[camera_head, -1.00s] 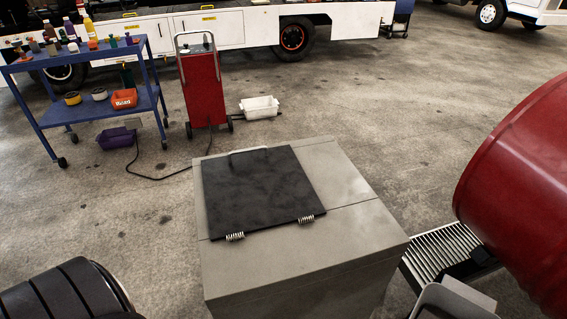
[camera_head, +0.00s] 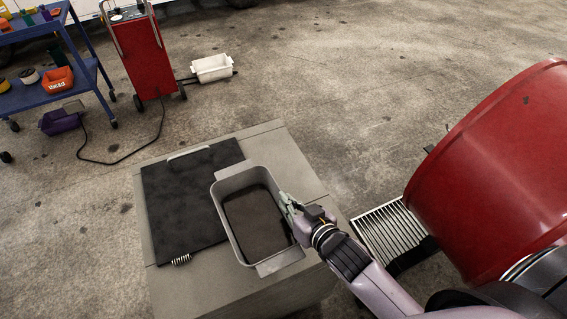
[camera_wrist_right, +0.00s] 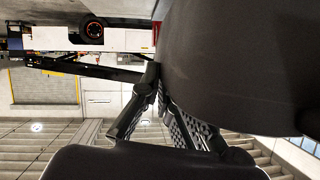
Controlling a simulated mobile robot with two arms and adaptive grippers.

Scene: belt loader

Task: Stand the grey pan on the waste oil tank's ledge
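My right gripper (camera_head: 290,206) is shut on the right-hand wall of the grey pan (camera_head: 238,184). The pan is open side up, with a dark inside and a lip at each end. It overlaps the grey cabinet with the black hinged lid (camera_head: 182,200); I cannot tell the gap beneath it. In the right wrist view the pan (camera_wrist_right: 240,60) looms large and dark beside the fingers (camera_wrist_right: 165,118). A big red tank (camera_head: 490,170) lies at the right, with a slatted metal ledge (camera_head: 390,236) beside it. My left gripper is out of view.
The grey cabinet top (camera_head: 285,150) is bare on its right. A red wheeled unit (camera_head: 143,55) stands behind it, with a white tub (camera_head: 212,68) to its right. Open floor lies behind the cabinet.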

